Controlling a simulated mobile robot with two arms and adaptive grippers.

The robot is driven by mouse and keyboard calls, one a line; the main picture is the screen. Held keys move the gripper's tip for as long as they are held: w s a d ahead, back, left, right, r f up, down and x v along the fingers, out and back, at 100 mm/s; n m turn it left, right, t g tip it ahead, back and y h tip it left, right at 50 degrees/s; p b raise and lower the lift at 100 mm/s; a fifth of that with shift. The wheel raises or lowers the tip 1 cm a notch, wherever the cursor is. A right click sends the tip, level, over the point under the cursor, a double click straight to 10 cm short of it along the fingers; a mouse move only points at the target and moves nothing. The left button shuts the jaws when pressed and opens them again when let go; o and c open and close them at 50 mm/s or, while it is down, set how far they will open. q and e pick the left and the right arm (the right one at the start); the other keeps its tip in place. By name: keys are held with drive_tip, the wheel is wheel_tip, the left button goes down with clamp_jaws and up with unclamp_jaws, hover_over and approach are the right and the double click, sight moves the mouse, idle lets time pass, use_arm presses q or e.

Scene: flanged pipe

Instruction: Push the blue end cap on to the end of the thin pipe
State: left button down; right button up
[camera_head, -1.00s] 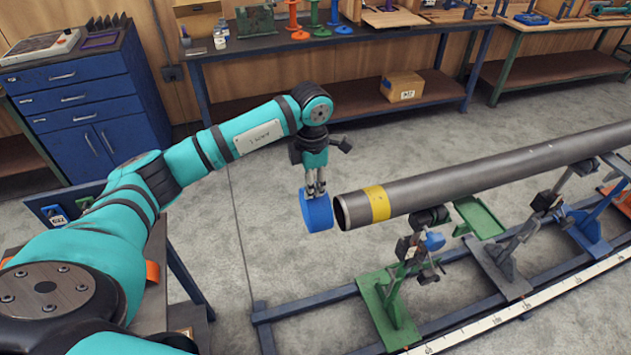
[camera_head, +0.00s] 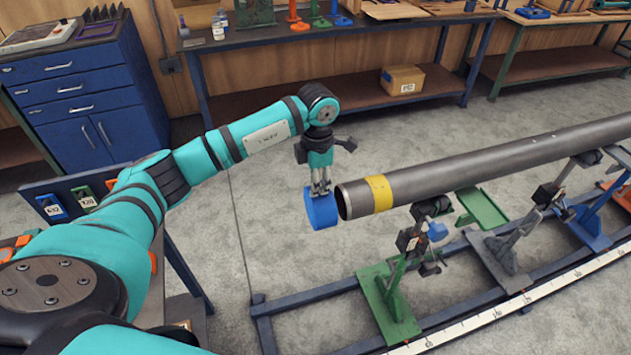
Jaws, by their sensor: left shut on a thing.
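The blue end cap (camera_head: 321,210) is held in my left gripper (camera_head: 320,188), which is shut on its upper edge from above. The cap is in front of the left end of the pipe (camera_head: 480,164), a long grey tube with a yellow band (camera_head: 379,194) near that end. The pipe's open dark mouth still shows in part just right of the cap. The cap and the pipe end are very close; whether they touch I cannot tell. My right gripper is not in the picture.
The pipe rests on several stands, among them a green one (camera_head: 390,305), on a dark blue floor frame (camera_head: 262,335) with a white measuring strip (camera_head: 480,324). A workbench (camera_head: 300,42) and a blue cabinet (camera_head: 95,95) stand behind. The floor left of the cap is clear.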

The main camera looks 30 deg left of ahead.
use_arm(q)
drive_tip(key=shift+w+d+f, duration=0.1)
drive_tip(key=shift+d+f, duration=0.05)
drive_tip(key=shift+f, duration=0.35)
drive_tip(key=shift+w+d+b, duration=0.3)
drive_tip(key=shift+w+d, duration=0.25)
drive_tip(key=shift+w, duration=0.05)
drive_tip(key=shift+r, duration=0.1)
drive_tip(key=shift+w+d, duration=0.1)
drive_tip(key=shift+w, duration=0.1)
drive_tip(key=shift+w+d+b, duration=0.2)
drive_tip(key=shift+b, duration=0.15)
drive_tip(key=shift+w+d, duration=0.3)
drive_tip(key=shift+w, duration=0.05)
drive_tip(key=shift+b, duration=0.35)
